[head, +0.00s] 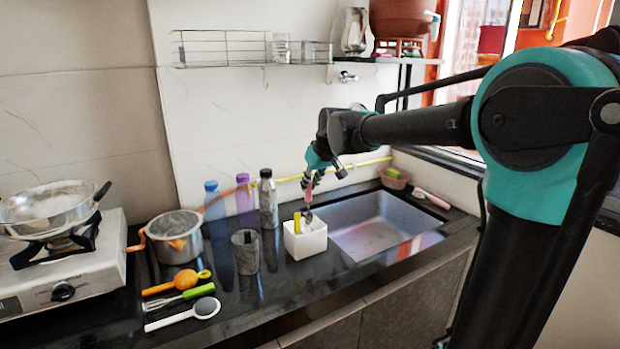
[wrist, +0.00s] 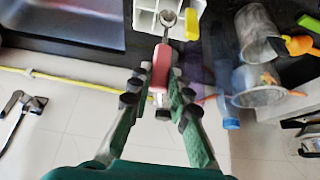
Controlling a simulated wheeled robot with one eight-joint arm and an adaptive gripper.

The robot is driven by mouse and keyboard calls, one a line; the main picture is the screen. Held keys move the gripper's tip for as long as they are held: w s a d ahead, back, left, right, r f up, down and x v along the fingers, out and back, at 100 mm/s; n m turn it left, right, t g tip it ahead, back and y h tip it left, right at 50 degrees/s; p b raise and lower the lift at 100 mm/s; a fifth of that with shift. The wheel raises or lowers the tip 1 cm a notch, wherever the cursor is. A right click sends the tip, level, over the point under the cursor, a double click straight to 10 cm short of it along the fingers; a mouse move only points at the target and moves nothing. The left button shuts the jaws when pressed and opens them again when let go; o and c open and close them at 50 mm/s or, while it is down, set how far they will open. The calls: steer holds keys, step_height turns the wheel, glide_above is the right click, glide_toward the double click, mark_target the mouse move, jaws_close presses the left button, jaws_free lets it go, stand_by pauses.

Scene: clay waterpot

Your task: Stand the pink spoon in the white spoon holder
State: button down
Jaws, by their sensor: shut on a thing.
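My gripper (head: 314,182) is shut on the pink handle of the spoon (head: 308,196) above the counter; in the wrist view the gripper (wrist: 160,82) has a fingertip on either side of the pink spoon (wrist: 161,66). The spoon hangs with its metal bowl end down. The white spoon holder (head: 305,243) stands on the counter below it, and its divided compartments show in the wrist view (wrist: 146,19). The bowl overlaps the holder's top in both views; I cannot tell whether it is inside a compartment. A yellow-handled utensil (head: 297,222) stands in the holder.
The sink (head: 385,225) lies right of the holder. A dark cup (head: 245,252), several bottles (head: 268,200) and a steel pot (head: 176,238) stand to its left. Orange, green and white utensils (head: 182,292) lie at front left. A pink-handled thing (head: 432,198) lies beyond the sink.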

step_height(320, 180, down, 8)
stand_by(1.0)
steer(key=shift+r, duration=0.1)
steer(key=c, duration=1.3)
jaws_free()
steer(key=shift+c, duration=0.2)
steer(key=shift+r, duration=0.1)
steer(key=v, duration=1.2)
